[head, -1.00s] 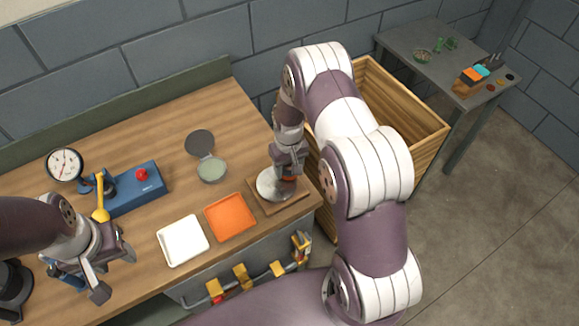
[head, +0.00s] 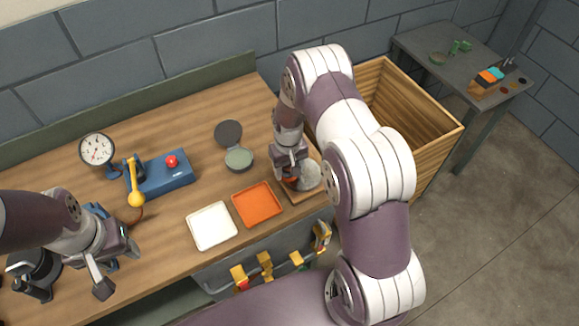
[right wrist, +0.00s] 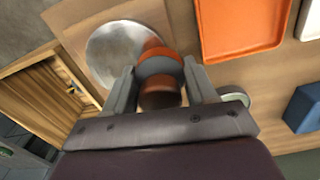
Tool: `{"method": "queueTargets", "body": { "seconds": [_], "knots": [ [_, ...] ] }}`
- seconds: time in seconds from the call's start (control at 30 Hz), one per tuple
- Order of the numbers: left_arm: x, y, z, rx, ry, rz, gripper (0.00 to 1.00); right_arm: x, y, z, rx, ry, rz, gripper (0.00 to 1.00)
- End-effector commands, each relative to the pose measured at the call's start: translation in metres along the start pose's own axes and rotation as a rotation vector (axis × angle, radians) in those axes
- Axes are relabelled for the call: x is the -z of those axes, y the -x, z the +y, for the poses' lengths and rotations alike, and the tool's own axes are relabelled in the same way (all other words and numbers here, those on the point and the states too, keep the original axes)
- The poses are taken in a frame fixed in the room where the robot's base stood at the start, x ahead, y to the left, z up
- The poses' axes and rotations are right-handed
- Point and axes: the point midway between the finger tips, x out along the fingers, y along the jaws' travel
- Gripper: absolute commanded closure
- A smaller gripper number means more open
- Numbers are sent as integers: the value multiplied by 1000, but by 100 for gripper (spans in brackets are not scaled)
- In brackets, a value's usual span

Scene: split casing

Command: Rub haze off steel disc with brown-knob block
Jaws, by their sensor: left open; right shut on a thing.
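The steel disc (head: 309,176) lies on a square wooden board at the bench's right end. Its face looks grey and mottled, and it also shows in the right wrist view (right wrist: 112,48). My right gripper (head: 291,172) is shut on the brown knob (right wrist: 160,93) of a block with an orange-red body (right wrist: 161,54). The block is at the disc's left edge in the head view, overlapping it. I cannot tell whether it presses on the face. The gripper and block hide part of the disc. My left gripper (head: 120,268) is open and empty above the bench's left part.
An orange tray (head: 257,205) and a white tray (head: 212,226) lie left of the board. An open round tin (head: 239,158), a blue box with a red button (head: 165,175) and a dial gauge (head: 97,149) stand behind. A wooden crate (head: 425,115) adjoins the bench's right end.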

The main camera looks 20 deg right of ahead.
Motion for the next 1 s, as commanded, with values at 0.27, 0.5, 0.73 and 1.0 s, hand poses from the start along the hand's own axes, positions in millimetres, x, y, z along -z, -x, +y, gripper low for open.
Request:
{"method": "queueTargets", "body": {
  "seconds": [0.27, 0.5, 0.73, 1.0],
  "knots": [
    [3, 22, 0, 0, 0, 0, 52, 3, 30, -1, 0, 0, 2, 77],
    [4, 36, 0, 0, 0, 0, 52, 5, 52, -2, 0, 0, 3, 77],
    [5, 41, 0, 0, 0, 0, 52, 6, 60, -2, 0, 0, 1, 77],
    [5, 40, 0, 0, 0, 0, 52, 6, 59, -2, 0, 0, 2, 77]
  ]
}}
